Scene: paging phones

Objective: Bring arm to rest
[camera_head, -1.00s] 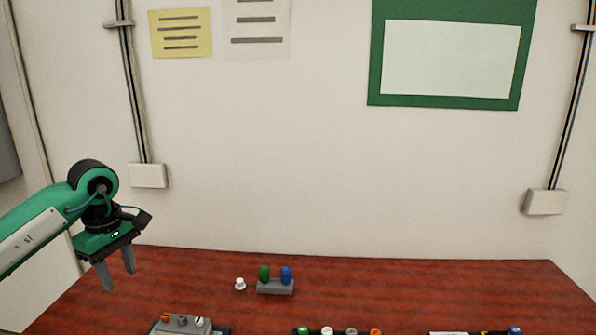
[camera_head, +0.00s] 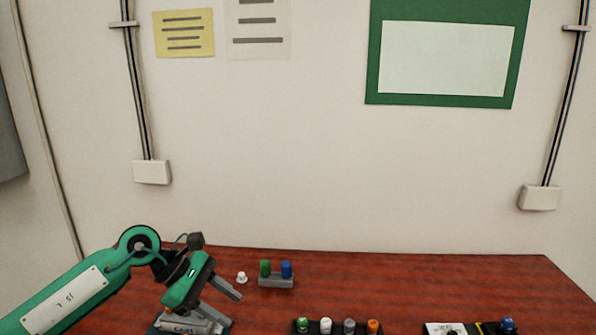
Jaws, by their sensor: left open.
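My left arm comes in from the lower left, green with a white plate. Its left gripper (camera_head: 212,301) is open, with its grey fingers pointing down and to the right. It is low over the left part of the table and in front of a grey device (camera_head: 196,322), which it partly hides. I see nothing between the fingers. I cannot tell whether a finger touches the device. My right gripper is not in view.
On the red-brown table (camera_head: 420,280) stand a small white knob (camera_head: 242,277) and a grey block (camera_head: 277,282) with green and blue pegs. A dark rack (camera_head: 337,328) of coloured pegs and a white-and-black item (camera_head: 445,328) sit at the front edge. The right rear is clear.

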